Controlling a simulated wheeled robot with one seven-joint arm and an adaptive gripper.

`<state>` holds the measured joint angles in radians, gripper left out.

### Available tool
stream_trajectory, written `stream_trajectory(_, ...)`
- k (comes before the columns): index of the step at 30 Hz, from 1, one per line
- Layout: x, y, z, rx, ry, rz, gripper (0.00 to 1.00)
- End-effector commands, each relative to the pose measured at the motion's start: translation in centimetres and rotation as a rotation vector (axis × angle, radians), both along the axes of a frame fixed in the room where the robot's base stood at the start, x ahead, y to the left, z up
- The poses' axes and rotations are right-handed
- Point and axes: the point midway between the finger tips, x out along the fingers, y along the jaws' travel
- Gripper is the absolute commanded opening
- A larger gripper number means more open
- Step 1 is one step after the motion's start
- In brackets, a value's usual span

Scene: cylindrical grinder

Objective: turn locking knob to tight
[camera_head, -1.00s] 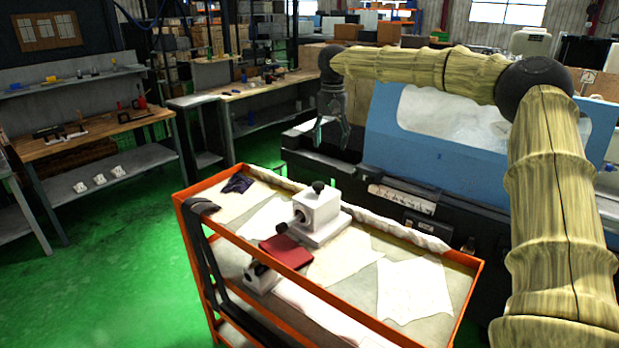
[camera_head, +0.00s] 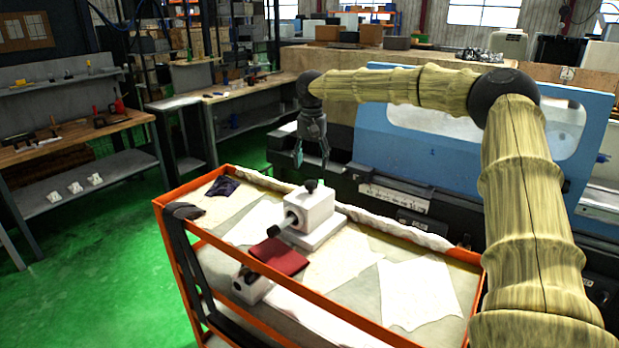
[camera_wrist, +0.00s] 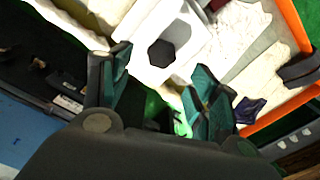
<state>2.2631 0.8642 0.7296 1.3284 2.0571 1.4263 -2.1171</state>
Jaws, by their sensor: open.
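A white machine unit (camera_head: 309,208) stands on the orange cart, with a small black knob (camera_head: 311,185) on its top and a dark knob on its left side. In the wrist view the black knob (camera_wrist: 161,53) shows from above as a hexagon on the white unit (camera_wrist: 182,30). My gripper (camera_head: 312,165) hangs fingers down, above and just behind the unit in the head view. Its fingers (camera_wrist: 157,75) are spread apart with nothing between them, and the knob lies beyond the fingertips, not touched. A second white unit (camera_head: 250,288) sits low near the cart's front rail, partly hidden.
The orange cart (camera_head: 375,328) has raised rails and holds cloths and a dark red block (camera_head: 278,256). A blue machine cover (camera_head: 440,150) stands behind my arm. Workbenches (camera_head: 75,140) are at left; green floor is clear there.

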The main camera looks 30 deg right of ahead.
Motion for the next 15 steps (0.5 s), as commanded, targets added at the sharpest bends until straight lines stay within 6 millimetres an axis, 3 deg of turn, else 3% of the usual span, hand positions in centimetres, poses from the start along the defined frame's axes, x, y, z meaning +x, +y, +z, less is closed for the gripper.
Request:
stream_trajectory(7, 0.0, 0.1, -3.9, -0.001, 0.004, 0.001, 0.61)
stream_trajectory(15, 0.1, 0.3, -6.5, -0.001, 0.002, 0.003, 0.61)
